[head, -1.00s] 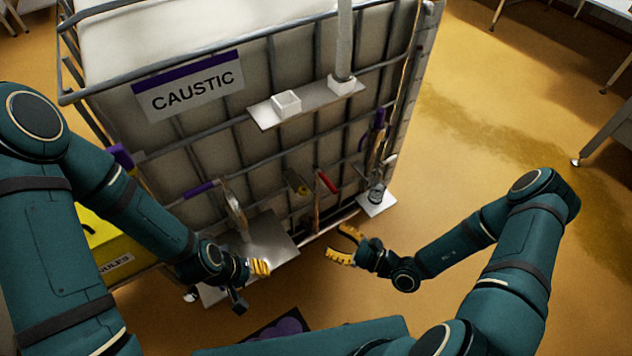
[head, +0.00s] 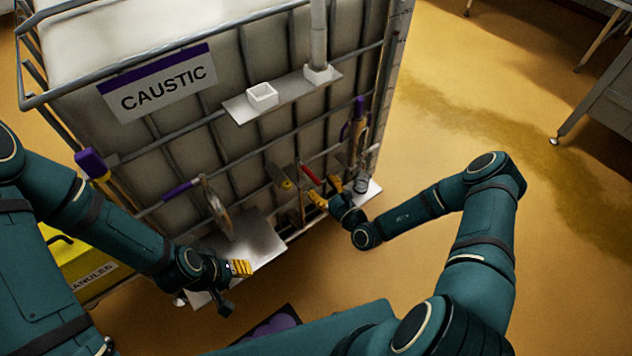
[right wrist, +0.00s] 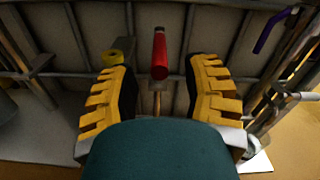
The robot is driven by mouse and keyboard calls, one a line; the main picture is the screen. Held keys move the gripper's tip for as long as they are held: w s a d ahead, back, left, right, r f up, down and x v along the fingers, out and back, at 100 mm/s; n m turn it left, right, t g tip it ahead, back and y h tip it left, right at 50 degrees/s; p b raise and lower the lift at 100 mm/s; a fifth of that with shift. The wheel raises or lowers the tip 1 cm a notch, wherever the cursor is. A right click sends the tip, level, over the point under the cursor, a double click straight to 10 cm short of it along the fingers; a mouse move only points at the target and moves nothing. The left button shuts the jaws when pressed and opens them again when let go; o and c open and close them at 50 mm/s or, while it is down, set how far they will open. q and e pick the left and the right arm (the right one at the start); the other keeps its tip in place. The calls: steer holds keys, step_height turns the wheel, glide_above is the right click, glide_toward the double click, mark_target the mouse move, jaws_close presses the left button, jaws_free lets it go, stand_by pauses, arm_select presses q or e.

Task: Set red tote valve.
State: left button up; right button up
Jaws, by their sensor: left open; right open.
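The red valve handle (head: 310,175) is on the front of the caged tote, low and right of centre. In the right wrist view the red handle (right wrist: 160,54) stands upright between and beyond the open fingers, with a thin stem below it. I cannot tell whether either finger touches it. My right gripper (head: 327,192) is open just below and right of the handle; its yellow ridged fingers (right wrist: 160,98) show in the right wrist view. My left gripper (head: 241,268) is open and empty, beside the metal shelf at lower left.
The tote bears a CAUSTIC sign (head: 160,85). A yellow fitting (right wrist: 124,48) sits just left of the red handle. A metal plate (head: 255,243), a small ledge with a white cup (head: 262,96) and purple-handled tools hang nearby.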

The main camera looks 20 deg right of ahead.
mark_target(316, 179)
steer(key=shift+x, duration=1.6)
jaws_close()
